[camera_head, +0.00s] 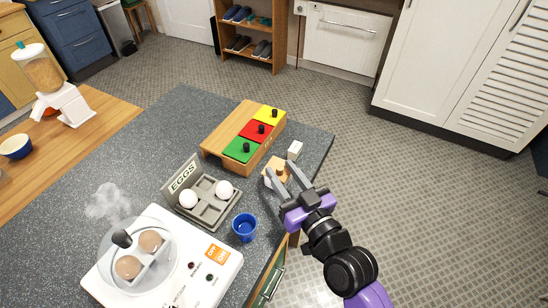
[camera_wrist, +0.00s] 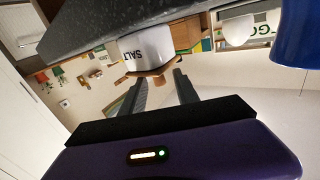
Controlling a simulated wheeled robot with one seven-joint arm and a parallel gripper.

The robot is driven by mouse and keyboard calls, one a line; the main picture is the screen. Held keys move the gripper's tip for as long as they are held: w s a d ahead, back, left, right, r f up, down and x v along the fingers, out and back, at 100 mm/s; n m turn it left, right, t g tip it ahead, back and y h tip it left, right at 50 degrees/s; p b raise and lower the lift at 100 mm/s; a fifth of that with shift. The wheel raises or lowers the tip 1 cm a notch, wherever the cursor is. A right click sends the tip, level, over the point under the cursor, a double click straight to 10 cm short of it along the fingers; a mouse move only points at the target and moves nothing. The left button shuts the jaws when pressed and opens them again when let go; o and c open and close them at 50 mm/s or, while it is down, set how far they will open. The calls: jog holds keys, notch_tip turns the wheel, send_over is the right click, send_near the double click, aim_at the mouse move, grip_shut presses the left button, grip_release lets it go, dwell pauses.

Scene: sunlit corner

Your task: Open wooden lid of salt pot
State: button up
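The white salt pot (camera_wrist: 147,44), marked SALT, shows upside down in the wrist view. Its wooden lid (camera_wrist: 155,70) sits across the pot's mouth. In the head view the lid (camera_head: 279,162) is near the counter's right edge, partly hidden by my gripper (camera_head: 282,170). My gripper also shows in the wrist view (camera_wrist: 161,76), with its two fingers apart and nothing held between them. The fingertips are close to the lid, one towards each side; I cannot tell whether they touch it.
An egg tray (camera_head: 209,214) with two white eggs and a blue cup (camera_head: 244,227) stand left of the pot. A wooden box with coloured lids (camera_head: 215,138) and a small white block (camera_head: 295,150) are behind. An egg cooker (camera_head: 205,275) is at front left. Open floor lies right.

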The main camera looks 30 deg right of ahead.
aim_at(278, 167)
jog(key=shift+w+p, duration=0.45)
jog(key=shift+w, duration=1.75)
grip_shut()
